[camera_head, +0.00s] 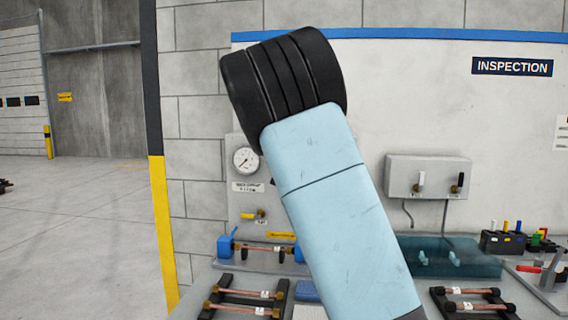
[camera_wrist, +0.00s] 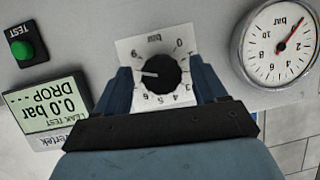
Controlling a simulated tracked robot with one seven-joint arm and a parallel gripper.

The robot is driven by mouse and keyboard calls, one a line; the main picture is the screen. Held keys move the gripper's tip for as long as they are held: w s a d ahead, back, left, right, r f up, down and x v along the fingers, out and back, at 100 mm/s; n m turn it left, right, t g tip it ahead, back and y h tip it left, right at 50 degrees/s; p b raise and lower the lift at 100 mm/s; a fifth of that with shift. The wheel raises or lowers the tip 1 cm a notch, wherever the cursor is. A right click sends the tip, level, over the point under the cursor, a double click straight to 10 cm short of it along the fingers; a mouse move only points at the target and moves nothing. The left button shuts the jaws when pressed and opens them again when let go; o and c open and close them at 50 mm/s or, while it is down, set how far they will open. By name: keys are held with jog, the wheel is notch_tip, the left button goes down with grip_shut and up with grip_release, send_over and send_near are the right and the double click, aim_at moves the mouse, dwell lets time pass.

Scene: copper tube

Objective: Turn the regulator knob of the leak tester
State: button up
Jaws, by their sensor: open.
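The regulator knob (camera_wrist: 163,74) is round and black with a white pointer, on a white numbered dial plate (camera_wrist: 182,97). It shows upside down in the wrist view, with the pointer toward the picture's left, between dial numbers. My gripper (camera_wrist: 160,66) is open, with one blue finger on each side of the knob and visible gaps between. I cannot tell how far the fingertips are from the panel. The tester's display (camera_wrist: 48,118) reads 0.0 bar, DROP and dashes. A green TEST button (camera_wrist: 22,49) sits beside it. In the head view my arm hides the knob and gripper.
A round gauge (camera_wrist: 280,42) with a red needle is close to the right finger. In the head view, racks with copper tubes (camera_head: 243,295) lie on the bench, a blue clamp fixture (camera_head: 226,246) stands behind, and a teal tank (camera_head: 450,258) is at right.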

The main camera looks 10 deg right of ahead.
jog(key=shift+w, duration=0.15)
jog(key=c, duration=1)
jog(key=shift+c, duration=0.2)
jog(key=shift+a, duration=0.1)
jog(key=shift+w+a+f+n+g+h, duration=0.1)
jog(key=shift+a+n+g+h, duration=0.1)
jog(key=shift+n+h, duration=1.05)
jog(key=shift+s+a+f+n+g+h, duration=0.15)
jog(key=shift+n+h, duration=0.55)
jog(key=shift+n, duration=1.05)
jog(key=shift+w+a+r+n+g+h, duration=0.15)
jog(key=shift+n+g+h, duration=0.1)
jog(key=shift+n+h, duration=1)
jog(key=shift+d+f+n, duration=0.1)
jog(key=shift+n, duration=0.25)
